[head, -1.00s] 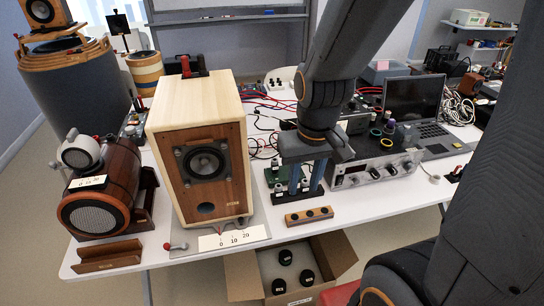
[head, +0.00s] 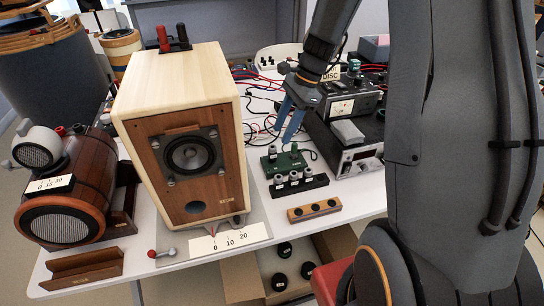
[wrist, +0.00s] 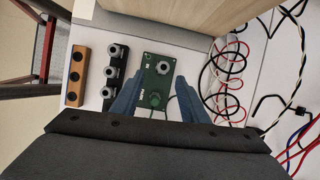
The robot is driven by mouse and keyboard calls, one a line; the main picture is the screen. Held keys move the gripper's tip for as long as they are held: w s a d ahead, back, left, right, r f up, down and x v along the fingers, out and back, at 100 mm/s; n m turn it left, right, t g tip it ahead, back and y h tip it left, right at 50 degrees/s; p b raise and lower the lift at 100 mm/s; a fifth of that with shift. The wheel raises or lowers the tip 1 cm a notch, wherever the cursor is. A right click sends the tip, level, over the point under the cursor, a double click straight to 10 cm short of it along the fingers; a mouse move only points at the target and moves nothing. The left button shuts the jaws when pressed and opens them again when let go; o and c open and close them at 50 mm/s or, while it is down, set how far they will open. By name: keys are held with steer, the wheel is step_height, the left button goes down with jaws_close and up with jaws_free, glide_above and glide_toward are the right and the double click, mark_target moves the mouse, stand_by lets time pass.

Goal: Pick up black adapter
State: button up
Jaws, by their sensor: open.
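My gripper (head: 284,134) has blue fingers and is open and empty, just above and behind a green board (head: 283,164). In the wrist view, my gripper (wrist: 159,82) has one finger on each side of the green board (wrist: 152,83), which carries a grey fitting (wrist: 164,67) and a dark green knob (wrist: 154,99). A black block (head: 299,186) with several grey, dark-banded fittings stands just in front of the board; it also shows left of the fingers in the wrist view (wrist: 113,75). I cannot tell which piece is the black adapter.
A wooden speaker (head: 190,140) stands left of the board. A wooden strip (head: 314,210) with dark holes lies near the table's front edge. Electronic boxes (head: 354,155) stand to the right. Loose cables (wrist: 225,75) lie beside the board. A carton (head: 330,255) sits below.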

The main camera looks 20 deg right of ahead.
mark_target(275, 146)
steer(key=shift+m, duration=0.4)
steer(key=shift+w+p+x, duration=0.15)
steer(key=shift+p+x, duration=0.3)
steer(key=shift+x, duration=1.55)
steer(key=shift+w+p+x, duration=0.15)
steer(key=shift+p+x, duration=0.3)
steer(key=shift+x, duration=1.6)
steer(key=shift+d, duration=0.1)
steer(key=shift+c, duration=0.2)
jaws_close()
